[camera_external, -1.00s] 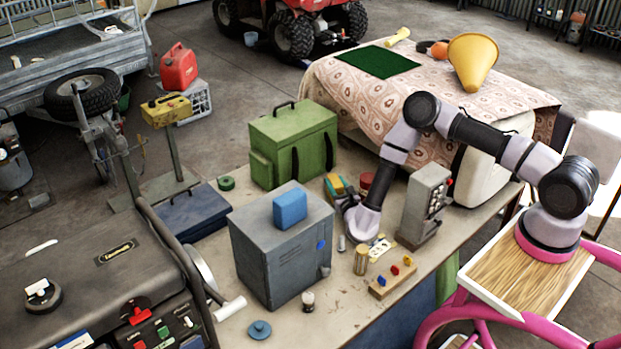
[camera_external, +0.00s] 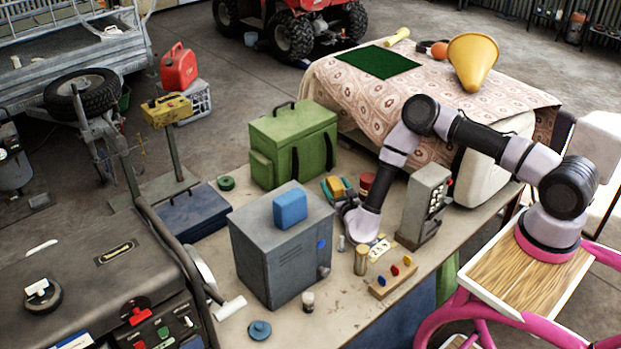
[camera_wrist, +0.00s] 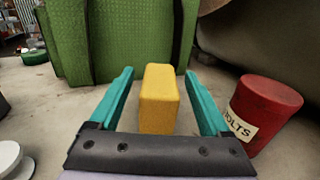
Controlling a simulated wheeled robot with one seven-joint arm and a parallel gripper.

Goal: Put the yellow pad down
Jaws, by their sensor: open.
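The yellow pad (camera_wrist: 158,98) is an upright yellow block on the tabletop, in the middle of the wrist view. My gripper (camera_wrist: 160,88) is open, with one teal finger on each side of the pad and a gap on both sides. In the external view, the pad (camera_external: 335,185) shows small between the fingers of my gripper (camera_external: 337,187), low over the table (camera_external: 335,290) in front of the green bag.
A red bolts tin (camera_wrist: 264,112) stands just right of my right finger. The green bag (camera_wrist: 118,40) rises close behind the pad. A grey cabinet (camera_external: 280,250) with a blue block (camera_external: 290,208) on top stands left of my arm.

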